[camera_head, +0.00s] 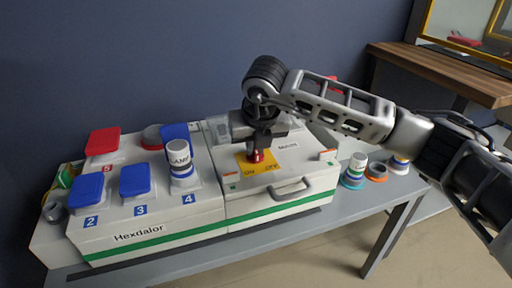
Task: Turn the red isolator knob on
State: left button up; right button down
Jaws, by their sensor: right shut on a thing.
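The red isolator knob (257,155) stands on a yellow plate (243,165) marked ON and OFF, on top of the right-hand white box (232,191). My right gripper (260,149) points down over the knob and is shut on it. The jaws and the arm hide the upper part of the knob, and I cannot tell its exact angle. My left gripper is not in view.
The left white box (180,222) carries blue covers (135,180), a red cover (102,141) and a white LAMP plug (179,158). A metal handle (291,190) is at the right box's front. More plugs (357,166) stand on the grey table (395,193) at right.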

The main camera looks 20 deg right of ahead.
jog(key=shift+a+m+h, duration=0.1)
jog(key=shift+m+h, duration=0.3)
jog(key=shift+m, duration=0.6)
jog(key=shift+m+g+h+b, duration=0.3)
jog(key=shift+m+g+h, duration=0.1)
jog(key=shift+m, duration=0.8)
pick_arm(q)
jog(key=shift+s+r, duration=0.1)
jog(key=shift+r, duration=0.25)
pick_arm(e)
jog(key=shift+m+g+h, duration=0.3)
jog(key=shift+m+h, duration=0.2)
jog(key=shift+m, duration=1)
jog(key=c, duration=1.5)
grip_release()
jog(key=shift+o, duration=0.2)
